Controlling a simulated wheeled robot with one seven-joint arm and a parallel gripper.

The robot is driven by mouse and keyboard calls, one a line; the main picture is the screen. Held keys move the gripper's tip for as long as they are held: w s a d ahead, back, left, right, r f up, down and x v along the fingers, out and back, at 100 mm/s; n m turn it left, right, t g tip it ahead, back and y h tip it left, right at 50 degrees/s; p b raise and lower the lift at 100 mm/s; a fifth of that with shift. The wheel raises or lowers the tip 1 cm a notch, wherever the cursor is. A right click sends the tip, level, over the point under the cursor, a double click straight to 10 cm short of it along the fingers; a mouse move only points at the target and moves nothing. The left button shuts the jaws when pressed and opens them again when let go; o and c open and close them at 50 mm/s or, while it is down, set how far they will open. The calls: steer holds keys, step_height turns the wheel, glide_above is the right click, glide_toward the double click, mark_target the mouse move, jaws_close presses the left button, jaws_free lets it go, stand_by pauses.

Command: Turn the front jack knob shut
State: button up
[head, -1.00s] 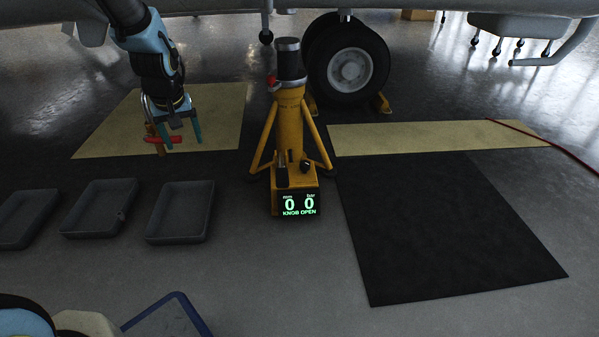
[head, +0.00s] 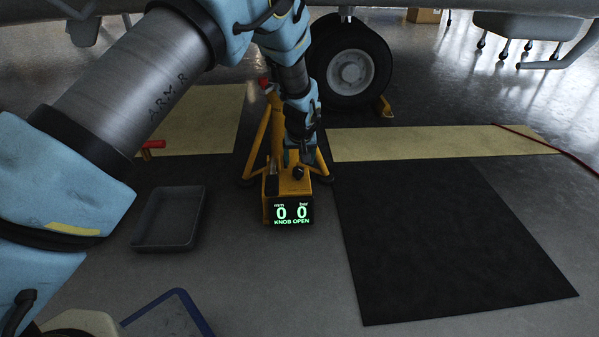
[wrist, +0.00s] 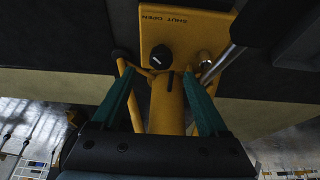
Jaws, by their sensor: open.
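The yellow front jack (head: 256,150) stands on the floor before the wheel, its top hidden behind my arm. Its display (head: 291,211) reads 0 mm, 0 bar and KNOB OPEN. The black jack knob (head: 298,172) sits on the top of the box above the display. My gripper (head: 300,155) is just above and behind the knob in the head view. In the wrist view the knob (wrist: 161,57) shows on a yellow plate marked SHUT and OPEN, with a pale mark on it. My gripper (wrist: 158,74) is open, its teal fingers apart and short of the knob, with nothing between them.
A metal lever (wrist: 222,62) slants beside the knob plate. The wheel (head: 350,70) stands behind the jack. A grey tray (head: 170,220) lies at the left, and a red-handled thing (head: 152,145) is partly behind my arm. A dark mat (head: 450,240) at right is bare.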

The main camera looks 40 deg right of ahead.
mark_target(298, 170)
steer(key=b+x, duration=0.2)
steer(key=x, duration=0.4)
steer(key=shift+w+f, duration=0.1)
steer(key=shift+f, duration=0.1)
jaws_close()
stand_by(0.4)
